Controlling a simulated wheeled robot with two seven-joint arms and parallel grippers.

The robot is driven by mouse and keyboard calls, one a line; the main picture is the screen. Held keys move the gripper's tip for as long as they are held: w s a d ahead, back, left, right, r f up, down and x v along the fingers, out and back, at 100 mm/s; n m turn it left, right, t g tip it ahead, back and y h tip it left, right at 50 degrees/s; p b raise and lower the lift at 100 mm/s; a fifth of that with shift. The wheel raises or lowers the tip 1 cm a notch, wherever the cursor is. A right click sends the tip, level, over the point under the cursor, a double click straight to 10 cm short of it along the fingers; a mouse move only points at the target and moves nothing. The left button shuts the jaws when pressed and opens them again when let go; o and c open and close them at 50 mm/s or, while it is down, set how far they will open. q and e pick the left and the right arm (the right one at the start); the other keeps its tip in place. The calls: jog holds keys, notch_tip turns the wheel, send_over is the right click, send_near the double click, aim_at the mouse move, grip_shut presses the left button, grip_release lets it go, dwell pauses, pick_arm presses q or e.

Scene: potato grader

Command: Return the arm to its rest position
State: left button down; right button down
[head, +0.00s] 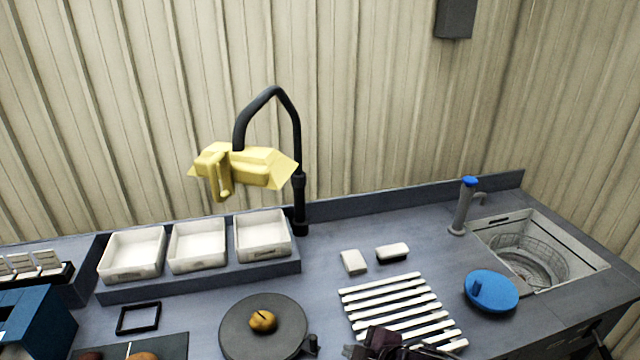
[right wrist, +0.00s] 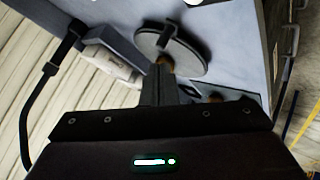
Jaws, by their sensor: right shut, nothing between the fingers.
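My right gripper (head: 385,345) shows at the bottom edge of the head view, over the near end of the white slatted rack (head: 395,305). In the right wrist view its fingers (right wrist: 163,85) are together and hold nothing. My left gripper is not in the head view. A potato (head: 262,321) sits on the round dark turntable (head: 240,340), left of my right gripper and apart from it. The turntable also shows in the right wrist view (right wrist: 195,60), partly hidden behind my fingers.
Three white bins (head: 131,272) stand on a raised shelf at the back left. A yellow lamp (head: 245,168) hangs from a black curved post. A blue round brush or lid (head: 492,292) lies near the sink (head: 585,262) on the right. A blue box (head: 35,320) stands at the left.

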jog(key=s+d+m+g+h, duration=0.4)
jog(key=s+d+m+h, duration=0.2)
jog(key=s+d+m, duration=0.9)
notch_tip(320, 180, down, 34)
jog(key=s+a+n+g+b, duration=0.1)
jog(key=s+a+g+b, duration=0.15)
jog(key=b, duration=0.35)
jog(key=s+d+f+b, duration=0.1)
jog(key=s+f+b, duration=0.1)
jog(key=s+f, duration=0.8)
jog(key=s+d+f+b, duration=0.2)
jog(key=s+f, duration=0.8)
jog(key=f, duration=0.5)
jog(key=shift+s+d+n+b, duration=0.2)
jog(key=shift+d+n+b, duration=0.1)
jog(key=shift+b, duration=0.1)
